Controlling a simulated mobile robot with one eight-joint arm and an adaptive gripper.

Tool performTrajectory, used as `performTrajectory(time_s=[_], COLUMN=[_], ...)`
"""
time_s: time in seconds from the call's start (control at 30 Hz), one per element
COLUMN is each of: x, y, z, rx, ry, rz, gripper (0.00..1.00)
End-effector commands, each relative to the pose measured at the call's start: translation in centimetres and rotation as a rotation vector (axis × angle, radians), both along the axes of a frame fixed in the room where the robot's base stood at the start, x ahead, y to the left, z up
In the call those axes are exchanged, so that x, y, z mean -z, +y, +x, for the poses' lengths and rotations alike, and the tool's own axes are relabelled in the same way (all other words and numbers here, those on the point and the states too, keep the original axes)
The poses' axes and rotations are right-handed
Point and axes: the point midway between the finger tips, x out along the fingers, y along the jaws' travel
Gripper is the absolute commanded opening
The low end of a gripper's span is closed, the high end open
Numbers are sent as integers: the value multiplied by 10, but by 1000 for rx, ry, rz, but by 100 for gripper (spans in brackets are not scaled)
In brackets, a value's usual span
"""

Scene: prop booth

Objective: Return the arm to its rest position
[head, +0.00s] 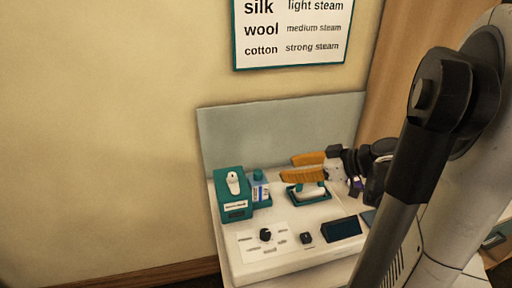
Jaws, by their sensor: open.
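My gripper (288,168) is at the right side of the bench, with its two orange fingers pointing left. The fingers are apart and nothing shows between them. They are over or just behind a teal tray (292,198) that holds a white rounded object (312,192); the height between them is hard to tell. My arm comes in from the right and its large near links cover the right part of the view.
The white bench (250,272) has a grey back panel (225,140). A teal box (236,209) with a white item and a labelled bottle (260,188) stand at left. A black knob (265,235), a small dark block (306,238) and a dark panel (341,229) are in front. A steam chart (290,35) hangs above.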

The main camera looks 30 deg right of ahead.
Motion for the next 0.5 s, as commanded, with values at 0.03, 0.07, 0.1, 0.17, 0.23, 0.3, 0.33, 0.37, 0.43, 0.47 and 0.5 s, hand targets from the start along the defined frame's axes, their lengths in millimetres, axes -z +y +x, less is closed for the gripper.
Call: performTrajectory(time_s=[0.03,0.07,0.1,0.17,0.23,0.3,0.33,0.37,0.43,0.47,0.5], x=[0,0,0,0,0,2,3,4,9,10,13], y=[0,0,0,1,9,27,38,51,84,99,118], z=[0,0,0,0,1,3,4,3,-2,-5,-12], rx=[0,0,0,0,1,8,16,26,62,84,119], ry=[0,0,0,3,28,88,125,168,283,330,390], rz=[0,0,0,1,7,18,23,27,27,22,11], gripper=[46,46,46,46,46,46,46,46,46,46,46])
